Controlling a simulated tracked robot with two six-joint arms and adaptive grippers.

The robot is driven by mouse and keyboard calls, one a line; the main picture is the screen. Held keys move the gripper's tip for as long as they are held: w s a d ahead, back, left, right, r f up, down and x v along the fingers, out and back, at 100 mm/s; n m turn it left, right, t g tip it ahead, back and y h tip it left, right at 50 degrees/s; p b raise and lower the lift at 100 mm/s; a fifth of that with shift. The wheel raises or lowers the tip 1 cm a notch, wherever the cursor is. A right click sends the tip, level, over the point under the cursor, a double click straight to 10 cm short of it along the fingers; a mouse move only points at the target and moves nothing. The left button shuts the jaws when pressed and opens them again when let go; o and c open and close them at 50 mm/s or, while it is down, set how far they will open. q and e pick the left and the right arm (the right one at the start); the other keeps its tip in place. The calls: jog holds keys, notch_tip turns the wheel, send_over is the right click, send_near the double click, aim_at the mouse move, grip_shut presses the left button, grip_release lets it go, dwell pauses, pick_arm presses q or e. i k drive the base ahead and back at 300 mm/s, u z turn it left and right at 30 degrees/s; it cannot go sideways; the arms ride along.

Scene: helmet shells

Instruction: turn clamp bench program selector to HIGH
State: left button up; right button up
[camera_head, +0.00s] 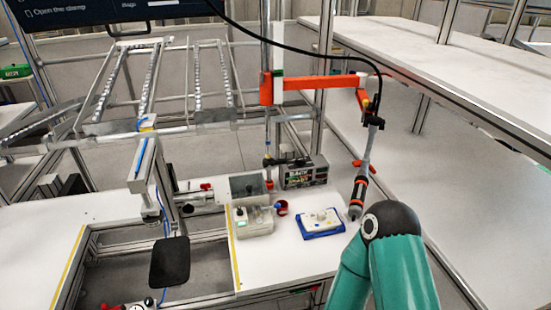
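I cannot clearly make out a program selector or any HIGH marking. A small panel (133,304) with red and dark knobs is cut off by the bottom edge at the lower left. A pale grey box (254,222) with a small green spot stands on the white bench (275,262), and a red ring-shaped part (281,207) is beside it. Either could carry controls, but the details are too small to read. My teal arm with a black joint reaches in at the lower right. Neither of my grippers shows.
A blue tray (321,223) with a white top lies on the bench. A dark tool (359,190) hangs from an orange arm (310,84) beside my arm. A clamp column (146,175) and black pad (170,261) stand left. A white shelf (480,55) extends right.

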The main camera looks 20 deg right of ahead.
aim_at(301, 163)
jog(key=z, duration=1.2)
jog(key=i, duration=0.1)
jog(key=u, duration=2.9)
jog(key=k, duration=0.65)
jog(key=z, duration=2.05)
jog(key=k, duration=0.1)
jog(key=u, duration=0.75)
jog(key=i, duration=1)
jog(key=u, duration=0.2)
